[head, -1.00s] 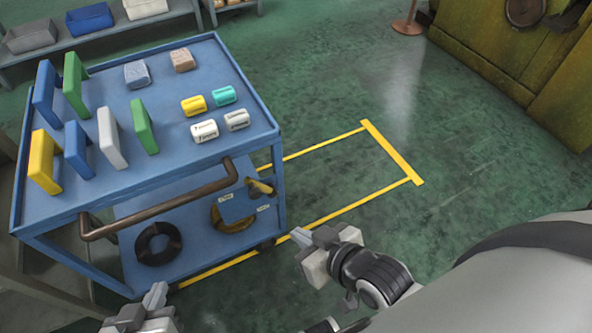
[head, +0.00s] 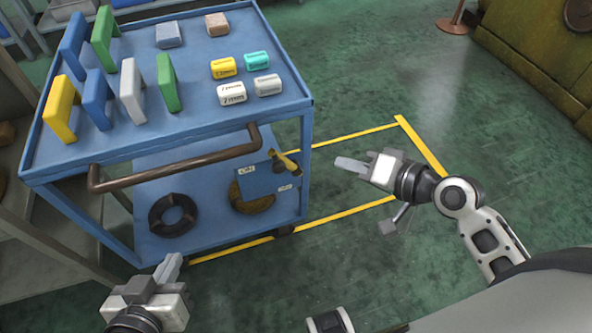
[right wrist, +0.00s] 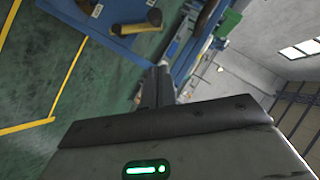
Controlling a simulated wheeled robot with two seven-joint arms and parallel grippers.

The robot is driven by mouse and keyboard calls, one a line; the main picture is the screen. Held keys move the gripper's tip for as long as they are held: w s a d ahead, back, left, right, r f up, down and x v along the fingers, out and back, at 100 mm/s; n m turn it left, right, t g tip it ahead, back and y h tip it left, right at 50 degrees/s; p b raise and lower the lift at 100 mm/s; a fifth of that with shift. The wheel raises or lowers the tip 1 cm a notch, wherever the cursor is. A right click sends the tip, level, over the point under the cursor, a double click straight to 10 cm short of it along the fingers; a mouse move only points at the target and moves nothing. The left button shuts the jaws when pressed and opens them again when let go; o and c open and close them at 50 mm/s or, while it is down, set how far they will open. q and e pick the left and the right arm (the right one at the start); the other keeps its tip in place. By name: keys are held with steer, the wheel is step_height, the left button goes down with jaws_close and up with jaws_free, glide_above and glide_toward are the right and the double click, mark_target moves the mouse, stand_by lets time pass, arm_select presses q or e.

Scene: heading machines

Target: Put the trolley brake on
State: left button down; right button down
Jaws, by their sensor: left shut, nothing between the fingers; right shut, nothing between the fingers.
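The blue trolley (head: 215,131) stands at the left of the head view, with a brown push handle (head: 180,163) across its near end. Below the handle's right end is a blue plate (head: 262,182) with two small white labels and a yellow lever (head: 288,161). The lever slants, its tip up and left. The plate also shows in the right wrist view (right wrist: 127,18). My right gripper (head: 350,164) is shut and empty, right of the lever and apart from it; its fingers show in the right wrist view (right wrist: 157,88). My left gripper (head: 168,268) is shut and empty before the trolley.
Upright coloured blocks and small labelled pieces stand on the trolley top. A black ring (head: 173,214) and a brownish coil (head: 250,197) are on its lower shelf. Yellow floor lines (head: 350,213) run right of the trolley, where floor is clear. A green machine (head: 525,45) stands at upper right.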

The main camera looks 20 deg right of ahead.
arm_select(q)
steer(key=shift+r, duration=0.1)
arm_select(e)
steer(key=shift+r, duration=0.1)
steer(key=b, duration=0.1)
glide_toward(278, 158)
steer(key=w, duration=0.3)
steer(key=shift+w+a+f, duration=0.1)
steer(key=shift+a+f, duration=0.8)
steer(key=shift+a, duration=0.1)
arm_select(q)
steer(key=shift+s+f, duration=0.1)
steer(key=shift+f, duration=0.3)
